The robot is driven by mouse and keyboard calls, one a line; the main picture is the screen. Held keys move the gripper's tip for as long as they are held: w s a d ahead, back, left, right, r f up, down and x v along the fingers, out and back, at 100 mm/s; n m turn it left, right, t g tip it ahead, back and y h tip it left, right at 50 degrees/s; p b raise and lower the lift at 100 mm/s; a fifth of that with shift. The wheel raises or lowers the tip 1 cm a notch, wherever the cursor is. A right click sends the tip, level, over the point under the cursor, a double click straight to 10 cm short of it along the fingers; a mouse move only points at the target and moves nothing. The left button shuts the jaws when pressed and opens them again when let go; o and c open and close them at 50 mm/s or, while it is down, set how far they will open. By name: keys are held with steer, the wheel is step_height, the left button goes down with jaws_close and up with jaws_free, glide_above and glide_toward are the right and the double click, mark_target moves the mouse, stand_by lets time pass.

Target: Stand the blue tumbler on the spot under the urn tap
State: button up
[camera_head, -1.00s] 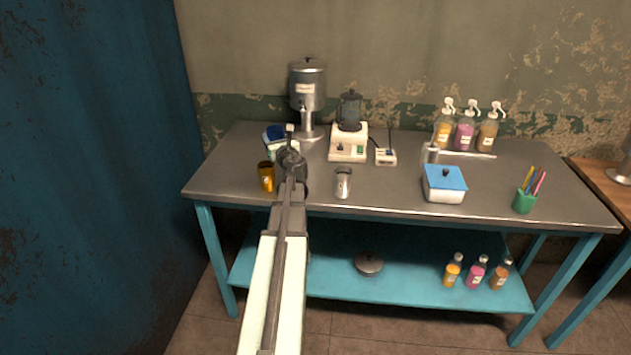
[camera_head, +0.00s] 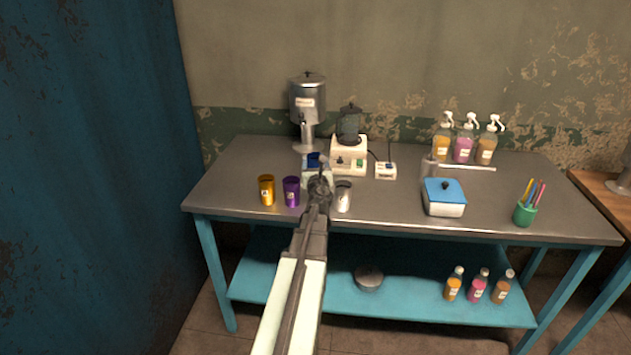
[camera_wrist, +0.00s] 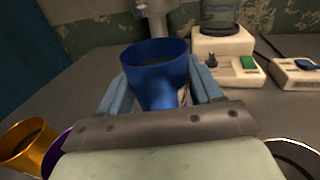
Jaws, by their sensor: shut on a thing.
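The blue tumbler (camera_head: 313,159) is upright between the two pale fingers of my gripper (camera_head: 317,172). The wrist view shows the tumbler (camera_wrist: 158,85) with its open rim up and a finger against each side of it. My gripper is shut on it. The silver urn (camera_head: 307,100) stands at the back of the table, and its tap side faces me. The tumbler is just in front of the urn's lower part (camera_wrist: 155,15). The spot under the tap is hidden, and I cannot tell how high the tumbler's base is above the table.
A yellow tumbler (camera_head: 266,190), a purple tumbler (camera_head: 291,192) and a silver tumbler (camera_head: 343,196) stand near the front edge. A blender (camera_head: 348,150) is close right of the urn. A blue-lidded box (camera_head: 444,196) is farther right. The table's left end is clear.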

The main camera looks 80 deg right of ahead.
steer(key=shift+f, duration=2.8)
steer(key=o, duration=0.9)
steer(key=shift+f, duration=0.1)
steer(key=shift+a, duration=0.1)
steer(key=a, duration=0.4)
steer(key=s+a, duration=0.1)
steer(key=a, duration=0.2)
steer(key=s+a, duration=0.1)
steer(key=a, duration=0.3)
steer(key=shift+s+a, duration=0.15)
steer(key=shift+a, duration=0.15)
steer(key=shift+c, duration=0.3)
